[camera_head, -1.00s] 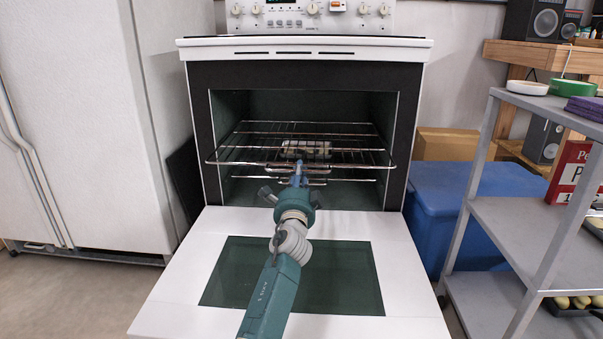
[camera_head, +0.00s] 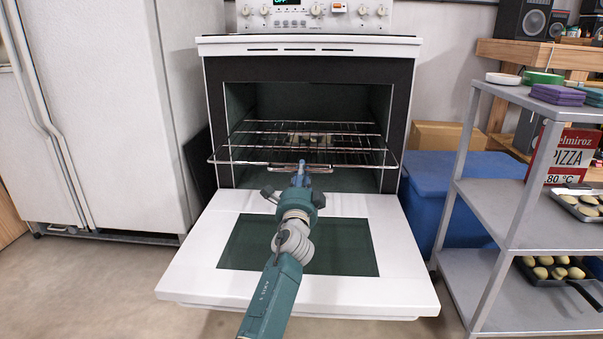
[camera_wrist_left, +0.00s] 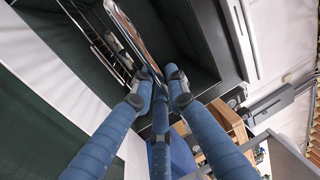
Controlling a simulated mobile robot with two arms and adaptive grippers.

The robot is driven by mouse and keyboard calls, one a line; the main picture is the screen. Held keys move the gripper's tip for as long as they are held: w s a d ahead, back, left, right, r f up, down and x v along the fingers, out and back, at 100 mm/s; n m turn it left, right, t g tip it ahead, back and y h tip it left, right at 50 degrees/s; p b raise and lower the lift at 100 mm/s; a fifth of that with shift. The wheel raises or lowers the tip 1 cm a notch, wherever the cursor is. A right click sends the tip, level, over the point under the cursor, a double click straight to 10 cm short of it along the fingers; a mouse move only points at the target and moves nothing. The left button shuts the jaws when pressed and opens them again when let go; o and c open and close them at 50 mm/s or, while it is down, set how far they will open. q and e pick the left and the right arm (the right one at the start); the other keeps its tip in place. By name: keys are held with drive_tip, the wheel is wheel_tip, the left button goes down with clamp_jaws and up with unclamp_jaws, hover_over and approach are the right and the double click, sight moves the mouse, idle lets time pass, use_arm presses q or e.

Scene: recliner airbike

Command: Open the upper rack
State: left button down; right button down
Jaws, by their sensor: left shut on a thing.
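The upper rack (camera_head: 258,147) is a shiny wire grid inside the open oven (camera_head: 212,130). Its front edge sticks out a little past the oven opening. My left gripper (camera_head: 299,172), teal and blue, reaches over the lowered oven door (camera_head: 190,270) and is shut on the middle of the rack's front bar. In the left wrist view the gripper's blue fingers (camera_wrist_left: 158,82) close at the bar (camera_wrist_left: 127,37), with the exact contact partly hidden. A small pale object (camera_head: 305,138) shows at the rack; whether it rests on it is unclear. My right gripper is not in view.
A white fridge (camera_head: 115,120) stands at the left. A blue bin (camera_head: 420,205) is right of the oven. A grey shelf unit (camera_head: 500,200) at the right holds trays (camera_head: 560,270) of pale round items. The floor in front is partly clear.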

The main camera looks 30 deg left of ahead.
use_arm(q)
drive_tip(key=c, duration=1.8)
unclamp_jaws()
drive_tip(key=v, duration=1.2)
drive_tip(key=shift+d, duration=0.1)
